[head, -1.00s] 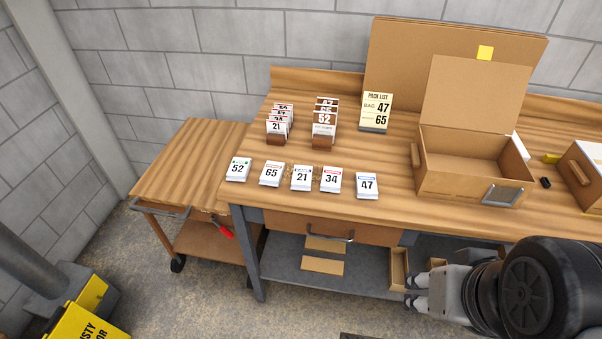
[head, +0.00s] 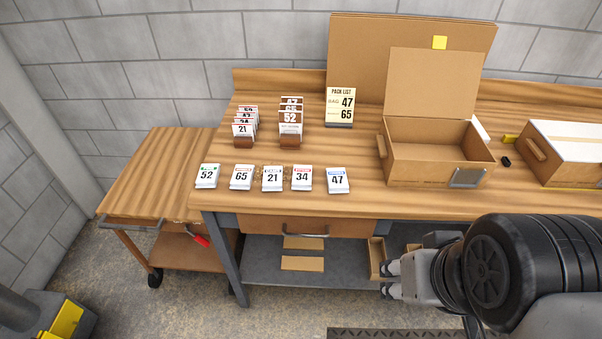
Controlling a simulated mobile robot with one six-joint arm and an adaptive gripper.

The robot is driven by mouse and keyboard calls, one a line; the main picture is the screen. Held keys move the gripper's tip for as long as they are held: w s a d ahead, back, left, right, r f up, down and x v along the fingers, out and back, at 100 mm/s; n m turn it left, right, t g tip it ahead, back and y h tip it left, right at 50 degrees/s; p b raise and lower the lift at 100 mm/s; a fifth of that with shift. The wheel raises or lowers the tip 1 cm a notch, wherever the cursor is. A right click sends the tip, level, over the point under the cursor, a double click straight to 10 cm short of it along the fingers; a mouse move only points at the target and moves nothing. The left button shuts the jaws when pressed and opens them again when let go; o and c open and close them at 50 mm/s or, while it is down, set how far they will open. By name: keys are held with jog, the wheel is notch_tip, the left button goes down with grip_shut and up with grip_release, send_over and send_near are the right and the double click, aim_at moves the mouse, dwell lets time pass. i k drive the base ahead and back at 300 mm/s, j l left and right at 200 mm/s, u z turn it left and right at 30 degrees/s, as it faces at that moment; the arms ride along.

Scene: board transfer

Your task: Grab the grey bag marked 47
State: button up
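A small white packet marked 47 (head: 338,181) with a blue band lies at the right end of a row near the front edge of the wooden bench (head: 420,203). I see no plainly grey bag; this packet looks white or pale. Left of it lie similar packets marked 34 (head: 302,178), 21 (head: 272,179), 65 (head: 241,178) and 52 (head: 207,176). A card partly hidden in the right-hand card holder (head: 290,142) also seems to read 47. My gripper (head: 386,278) is open and empty, in front of the bench, below and right of the packet marked 47.
A pack list sign (head: 340,108) reads bag 47 and 65. An open cardboard box (head: 425,173) stands right of the packets, a closed box (head: 565,165) farther right. Another card holder (head: 243,142) stands behind the row. A wooden cart (head: 150,180) adjoins the bench's left end.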

aim_at(337, 182)
jog(key=i+j, duration=0.4)
jog(key=j, duration=0.15)
jog(key=i+j, duration=0.45)
jog(key=j+z, duration=0.1)
jog(key=z, duration=0.6)
jog(key=i+l+u, duration=0.1)
jog(key=l, duration=0.6)
jog(key=i+u, duration=0.05)
jog(key=i, duration=0.05)
